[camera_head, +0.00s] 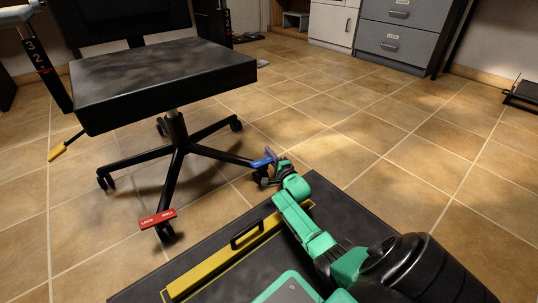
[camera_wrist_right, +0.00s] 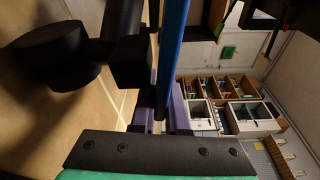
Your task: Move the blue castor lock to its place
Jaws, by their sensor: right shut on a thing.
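The blue castor lock (camera_head: 260,161) is a flat bar at the end of the office chair's right-hand leg, near that leg's castor (camera_head: 261,174). My right gripper (camera_head: 270,155), with purple fingertips, is shut on it. In the right wrist view the blue lock (camera_wrist_right: 172,55) runs up as a long strip from between the purple fingers (camera_wrist_right: 166,112). A dark castor (camera_wrist_right: 42,55) and a black leg part stand just left of it there. I cannot tell whether the lock touches the leg. My left gripper is not in view.
The black chair (camera_head: 160,80) stands on tiles. A red lettered bar (camera_head: 158,218) lies across its front leg. A dark platform (camera_head: 325,195) with a yellow handled bar (camera_head: 222,262) lies below my right arm. Grey drawers (camera_head: 400,35) stand behind.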

